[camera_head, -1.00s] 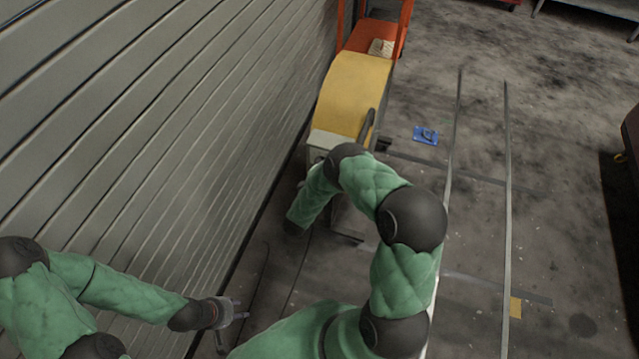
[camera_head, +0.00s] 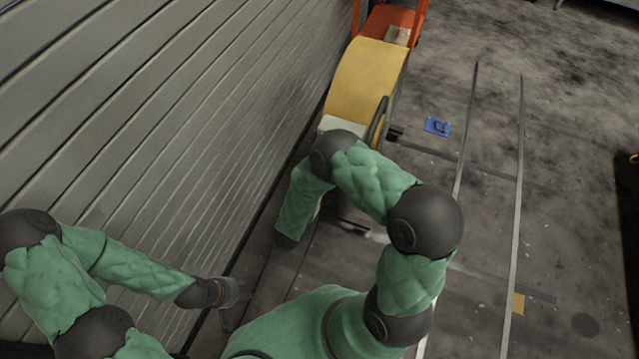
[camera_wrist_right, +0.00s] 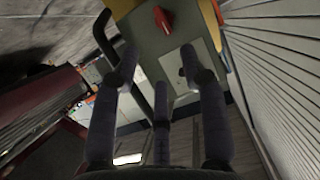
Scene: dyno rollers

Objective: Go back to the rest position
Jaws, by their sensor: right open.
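My left gripper (camera_head: 234,293) hangs at the lower left, close to the slatted wall. Its fingers are dim and small, so their opening cannot be made out. My right arm reaches forward through the middle of the head view. Its forearm points down in front of the yellow-topped machine, and its gripper is hidden there. In the right wrist view, my right gripper (camera_wrist_right: 157,75) is open with dark fingers spread and nothing between them. A red knob (camera_wrist_right: 163,18) on a grey-green panel shows beyond the fingers.
The yellow-topped machine (camera_head: 366,78) stands against the grey slatted wall (camera_head: 150,120), with an orange frame (camera_head: 390,20) behind it. A blue item (camera_head: 437,126) lies on the floor. Pale floor strips run to the right, where the floor (camera_head: 575,200) is mostly clear.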

